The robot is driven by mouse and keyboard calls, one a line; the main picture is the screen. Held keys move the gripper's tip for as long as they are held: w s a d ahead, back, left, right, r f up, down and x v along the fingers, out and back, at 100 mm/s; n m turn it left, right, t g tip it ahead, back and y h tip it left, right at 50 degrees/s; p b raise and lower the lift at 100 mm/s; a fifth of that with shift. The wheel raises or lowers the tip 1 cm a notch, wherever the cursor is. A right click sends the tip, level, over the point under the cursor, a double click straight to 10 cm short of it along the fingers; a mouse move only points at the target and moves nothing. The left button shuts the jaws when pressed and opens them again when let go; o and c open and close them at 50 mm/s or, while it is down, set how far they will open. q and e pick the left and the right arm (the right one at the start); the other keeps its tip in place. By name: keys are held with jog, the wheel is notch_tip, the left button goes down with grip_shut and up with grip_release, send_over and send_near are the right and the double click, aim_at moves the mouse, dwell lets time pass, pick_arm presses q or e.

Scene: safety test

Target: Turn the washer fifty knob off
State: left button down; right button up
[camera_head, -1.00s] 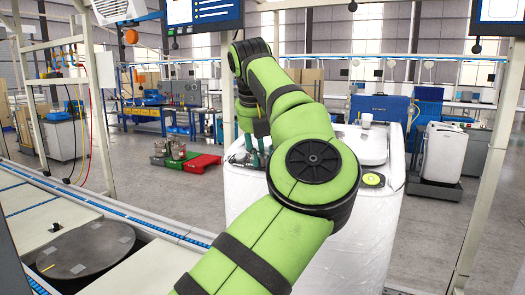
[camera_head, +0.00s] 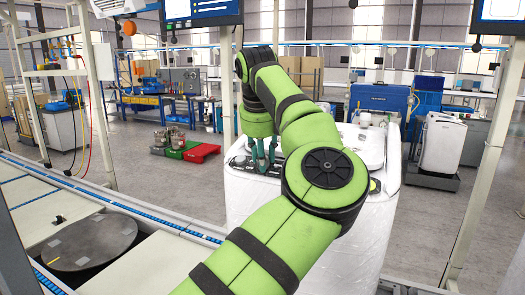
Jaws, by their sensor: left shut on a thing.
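The washer (camera_head: 250,205) is a white, wrapped-looking box in the middle, with its top and control panel facing up. My left arm reaches across it from the lower middle and hides much of it. My left gripper (camera_head: 263,165) has dark green fingers pointing down at the panel's left part. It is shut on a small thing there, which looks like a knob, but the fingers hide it. Small dark controls (camera_head: 240,161) show just left of the fingers. A round control with a yellow-green rim (camera_head: 374,187) shows at the panel's right, partly behind my arm. My right gripper is out of view.
A small white cup-like thing (camera_head: 365,119) stands at the washer's back. A conveyor frame with blue rails (camera_head: 130,212) runs along the left. A white post (camera_head: 487,150) stands at the right.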

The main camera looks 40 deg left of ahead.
pick_arm(q)
jog(key=shift+f+n, duration=0.25)
jog(key=shift+n, duration=0.35)
jog(key=c, duration=0.9)
grip_release()
jog(key=shift+c, duration=0.2)
jog(key=shift+w, duration=0.15)
jog(key=v, duration=1.2)
jog(key=shift+p, duration=0.3)
jog(key=shift+w, duration=0.1)
